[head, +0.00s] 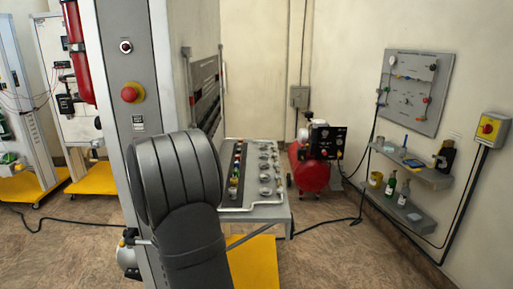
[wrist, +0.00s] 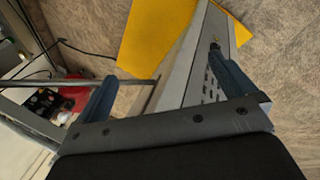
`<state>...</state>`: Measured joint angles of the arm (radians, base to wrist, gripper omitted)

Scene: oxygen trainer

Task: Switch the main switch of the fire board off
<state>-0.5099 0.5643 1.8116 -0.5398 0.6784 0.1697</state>
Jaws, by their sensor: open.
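In the head view, a tall grey column stands at the centre left. Its face carries a small round black-and-white switch (head: 126,46) near the top and a red mushroom button (head: 131,93) on a yellow base below it. I cannot tell from the pictures which board is the fire board, or whether either control is its main switch.
A sloped control panel (head: 252,178) stands behind my arm. A red compressor (head: 312,172) is further back. A yellow switch box (head: 490,129) with a red knob hangs on the right wall, near shelves with bottles (head: 410,172). Cables cross the floor; the right floor is mostly clear.

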